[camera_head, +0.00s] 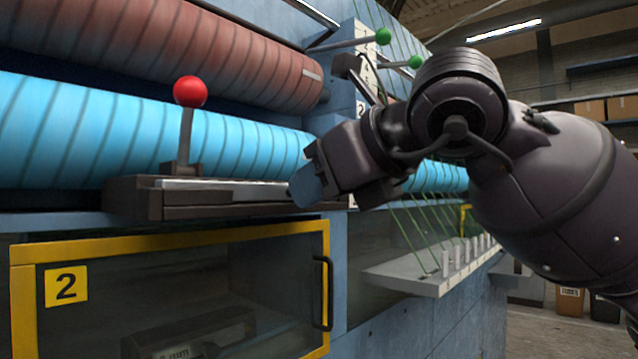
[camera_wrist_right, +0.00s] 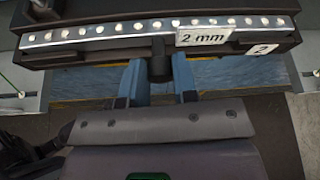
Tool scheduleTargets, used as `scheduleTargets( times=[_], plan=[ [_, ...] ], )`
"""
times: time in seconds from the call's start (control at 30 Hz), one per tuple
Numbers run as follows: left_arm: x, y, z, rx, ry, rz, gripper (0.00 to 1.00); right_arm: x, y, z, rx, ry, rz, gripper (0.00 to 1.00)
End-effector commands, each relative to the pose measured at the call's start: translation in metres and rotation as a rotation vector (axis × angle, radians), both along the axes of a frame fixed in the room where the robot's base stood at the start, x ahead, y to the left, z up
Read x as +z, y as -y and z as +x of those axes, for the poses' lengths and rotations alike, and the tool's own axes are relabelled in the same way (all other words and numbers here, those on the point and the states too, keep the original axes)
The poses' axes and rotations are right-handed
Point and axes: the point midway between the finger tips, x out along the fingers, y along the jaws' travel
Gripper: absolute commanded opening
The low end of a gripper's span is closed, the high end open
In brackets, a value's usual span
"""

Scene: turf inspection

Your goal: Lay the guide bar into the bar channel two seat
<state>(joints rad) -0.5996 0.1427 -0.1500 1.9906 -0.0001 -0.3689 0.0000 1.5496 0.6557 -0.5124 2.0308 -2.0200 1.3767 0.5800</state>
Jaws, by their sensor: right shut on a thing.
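The guide bar is a silver strip with a row of round dots and a "2 mm" tag (camera_wrist_right: 130,35); it also shows in the head view (camera_head: 220,184). It lies lengthwise along the dark bar channel two seat (camera_head: 230,212), whose "2" plate shows in the wrist view (camera_wrist_right: 263,49). I cannot tell whether the bar is fully down in it. My right gripper (camera_head: 300,187) is at the seat's right end in the head view. In the wrist view its blue fingers (camera_wrist_right: 158,82) are shut around a dark stub at the bar's near side. My left gripper is not in view.
A red-knobbed lever (camera_head: 188,95) rises at the seat's left. A blue roller (camera_head: 80,130) and a reddish roller (camera_head: 180,45) run behind. Below is a yellow-framed window (camera_head: 180,242) with a black handle (camera_head: 322,292). A pegged ledge (camera_head: 425,278) juts out at right.

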Motion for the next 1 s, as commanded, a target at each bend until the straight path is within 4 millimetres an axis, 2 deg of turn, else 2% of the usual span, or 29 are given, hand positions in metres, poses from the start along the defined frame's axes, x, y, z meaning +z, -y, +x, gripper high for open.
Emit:
scheduleTargets(
  times=[0.17,0.2,0.37,0.73,1.0],
  plan=[
    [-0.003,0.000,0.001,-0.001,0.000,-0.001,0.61,-0.003,0.000,0.000,0.000,0.001,0.001,0.00],
    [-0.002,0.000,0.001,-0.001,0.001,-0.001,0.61,-0.002,0.000,0.000,-0.001,0.001,0.001,0.32],
    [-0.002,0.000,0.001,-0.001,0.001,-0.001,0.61,-0.002,0.000,0.000,0.000,0.001,0.001,0.56],
    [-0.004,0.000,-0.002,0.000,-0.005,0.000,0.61,-0.001,0.003,-0.002,-0.001,0.000,0.000,0.57],
    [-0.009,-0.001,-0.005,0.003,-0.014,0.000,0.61,0.014,0.032,-0.026,-0.002,0.002,0.001,0.57]
  ],
)
